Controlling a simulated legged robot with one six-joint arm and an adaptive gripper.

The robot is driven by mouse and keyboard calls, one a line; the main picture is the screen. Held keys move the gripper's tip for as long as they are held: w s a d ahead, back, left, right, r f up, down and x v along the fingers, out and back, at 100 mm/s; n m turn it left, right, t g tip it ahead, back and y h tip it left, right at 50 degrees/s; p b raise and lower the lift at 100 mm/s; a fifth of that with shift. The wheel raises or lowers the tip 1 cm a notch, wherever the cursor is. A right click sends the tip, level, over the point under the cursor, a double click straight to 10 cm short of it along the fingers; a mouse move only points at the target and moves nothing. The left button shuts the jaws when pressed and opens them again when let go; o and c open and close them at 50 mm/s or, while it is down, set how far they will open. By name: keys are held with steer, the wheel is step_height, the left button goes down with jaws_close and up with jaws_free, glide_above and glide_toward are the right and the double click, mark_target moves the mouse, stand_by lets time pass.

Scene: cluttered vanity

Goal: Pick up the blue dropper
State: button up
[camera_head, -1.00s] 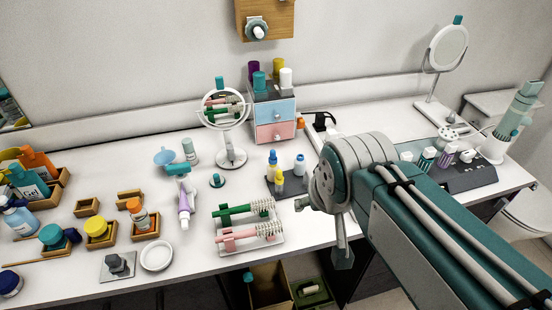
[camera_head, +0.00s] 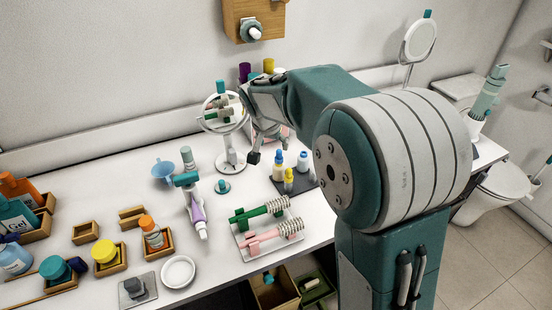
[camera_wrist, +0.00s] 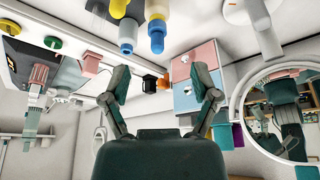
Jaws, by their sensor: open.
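The blue dropper (camera_head: 279,168) stands upright on a dark mat (camera_head: 307,183) near the back middle of the vanity. A yellow-topped bottle (camera_head: 288,181) and a white bottle with a blue cap (camera_head: 303,161) stand beside it. My gripper (camera_head: 268,150) is above and just behind the dropper in the head view, pointing down, open and empty. The dropper's blue end (camera_wrist: 157,42) shows beyond the gap at the top, apart from both fingers.
A round mirror (camera_head: 231,155) stands close left of my gripper. The blue and pink drawer box (camera_wrist: 195,85) is behind it, mostly hidden in the head view. A rack with green and pink brushes (camera_head: 267,244) lies in front. A small teal-topped item (camera_head: 222,186) stands left.

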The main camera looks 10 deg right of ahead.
mark_target(278, 157)
steer(key=x, duration=0.2)
steer(key=d+x, duration=0.1)
steer(key=x, duration=0.2)
steer(key=shift+w+d+f, duration=0.15)
steer(key=shift+d, duration=0.1)
steer(key=f, duration=0.1)
steer(key=w+f, duration=0.1)
steer(key=f, duration=0.1)
steer(key=w+f, duration=0.1)
steer(key=shift+a+f, duration=0.1)
steer(key=shift+f, duration=0.15)
steer(key=shift+w+f, duration=0.15)
steer(key=shift+f, duration=0.05)
steer(key=shift+d+f, duration=0.1)
steer(key=shift+d, duration=0.4)
steer(key=shift+a, duration=0.1)
steer(key=c, duration=0.8)
steer(key=shift+a, duration=0.15)
steer(key=shift+c, duration=0.5)
